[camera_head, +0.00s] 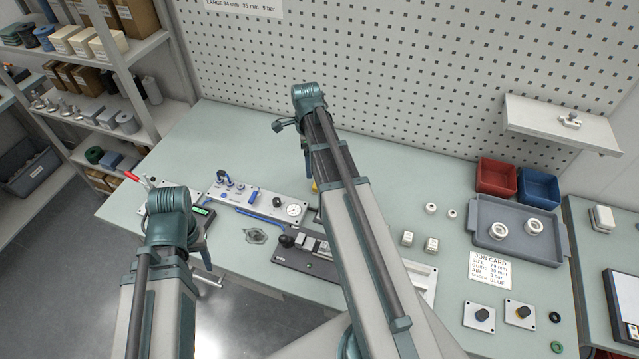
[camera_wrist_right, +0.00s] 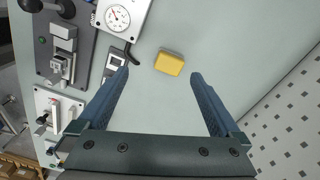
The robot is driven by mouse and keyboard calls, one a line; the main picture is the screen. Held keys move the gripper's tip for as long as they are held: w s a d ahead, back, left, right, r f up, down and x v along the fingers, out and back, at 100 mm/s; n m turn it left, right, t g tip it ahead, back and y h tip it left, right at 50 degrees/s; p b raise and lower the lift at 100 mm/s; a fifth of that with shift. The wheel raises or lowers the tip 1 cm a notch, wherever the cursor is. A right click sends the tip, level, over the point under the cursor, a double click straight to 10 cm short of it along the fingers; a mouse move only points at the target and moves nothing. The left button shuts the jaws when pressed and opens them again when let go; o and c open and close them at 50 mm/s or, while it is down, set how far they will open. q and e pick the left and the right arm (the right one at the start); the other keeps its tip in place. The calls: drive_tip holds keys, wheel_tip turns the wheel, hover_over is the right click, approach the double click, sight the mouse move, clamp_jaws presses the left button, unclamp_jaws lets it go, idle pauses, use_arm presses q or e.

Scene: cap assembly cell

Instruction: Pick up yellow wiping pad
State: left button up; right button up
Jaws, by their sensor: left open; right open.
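The yellow wiping pad (camera_wrist_right: 169,63) lies flat on the pale green bench in the right wrist view. My right gripper (camera_wrist_right: 160,77) is open, with nothing between its fingers; the pad shows between and slightly beyond the fingertips, apart from both. In the head view only a small yellow piece of the pad (camera_head: 314,187) shows, the rest hidden by my right arm. My left gripper (camera_head: 203,252) is at the front left of the bench, mostly hidden behind its wrist.
A gauge panel (camera_head: 262,202) and a dark fixture plate (camera_head: 292,256) stand left of my right arm. A grey tray (camera_head: 484,243) with white caps, a red bin (camera_head: 496,177) and a blue bin (camera_head: 539,187) are at right. The bench behind the gauge panel is clear.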

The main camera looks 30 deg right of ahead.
drive_tip(key=d+m, duration=0.3)
drive_tip(key=d, duration=0.1)
drive_tip(key=f+b, duration=0.2)
drive_tip(key=b, duration=0.1)
drive_tip(key=f+b, duration=0.2)
drive_tip(key=f, duration=0.1)
drive_tip(key=f+b, duration=0.3)
drive_tip(key=shift+w+d+f+b, duration=0.1)
drive_tip(key=shift+w+f+b, duration=0.15)
drive_tip(key=shift+w+b, duration=0.1)
drive_tip(key=f+b, duration=0.5)
drive_tip(key=shift+s+a+f, duration=0.1)
drive_tip(key=shift+s+a, duration=0.05)
drive_tip(key=shift+a, duration=0.1)
drive_tip(key=c, duration=1.3)
drive_tip(key=shift+o, duration=0.2)
drive_tip(key=shift+r, duration=0.2)
